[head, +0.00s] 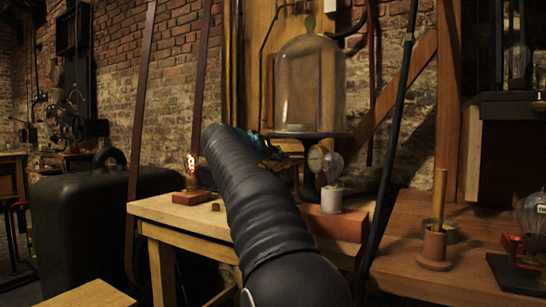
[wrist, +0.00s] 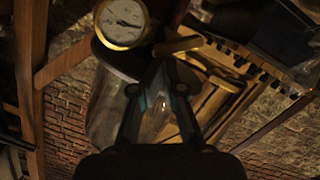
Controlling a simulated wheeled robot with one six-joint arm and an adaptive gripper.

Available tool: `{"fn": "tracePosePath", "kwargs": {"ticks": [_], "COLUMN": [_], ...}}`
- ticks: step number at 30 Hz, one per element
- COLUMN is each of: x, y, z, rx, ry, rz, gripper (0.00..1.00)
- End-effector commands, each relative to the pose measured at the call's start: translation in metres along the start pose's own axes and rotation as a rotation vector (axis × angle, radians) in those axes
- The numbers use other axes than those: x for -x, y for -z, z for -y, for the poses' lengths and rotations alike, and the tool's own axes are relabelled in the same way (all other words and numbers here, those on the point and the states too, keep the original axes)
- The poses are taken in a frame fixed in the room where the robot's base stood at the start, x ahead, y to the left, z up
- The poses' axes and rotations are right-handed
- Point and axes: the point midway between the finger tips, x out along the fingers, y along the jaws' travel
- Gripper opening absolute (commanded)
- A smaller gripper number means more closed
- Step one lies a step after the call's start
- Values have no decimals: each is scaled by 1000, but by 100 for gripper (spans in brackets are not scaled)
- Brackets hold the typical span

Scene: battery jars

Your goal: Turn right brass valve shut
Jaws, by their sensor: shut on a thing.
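In the wrist view a brass lever-like piece (wrist: 178,45), which I take for the valve, lies just beyond the fingertips of my gripper (wrist: 160,66). My gripper's two fingers converge there and are shut on it, but the contact is dark and hard to make out. A round brass-rimmed gauge (wrist: 123,22) is just left of it; the gauge also shows in the head view (head: 317,158). In the head view my gripper (head: 268,150) is mostly behind my black arm, under the glass bell jar (head: 311,85). The valve is hidden there.
A lit bulb (head: 190,170) on a red base stands on the wooden table (head: 165,210). A clear bulb (head: 333,170) on a white socket stands right of the gauge. A wooden post (head: 438,215) in a copper-coloured base stands further right. A black pole (head: 388,170) crosses the foreground.

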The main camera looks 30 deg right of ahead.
Motion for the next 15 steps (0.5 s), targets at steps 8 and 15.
{"fn": "tracePosePath", "kwargs": {"ticks": [8,15], "x": [-9,-13], "y": [-3,-4], "z": [3,2], "rx": [-44,-80], "ry": [8,13], "rz": [9,12], "gripper": [0,0]}}
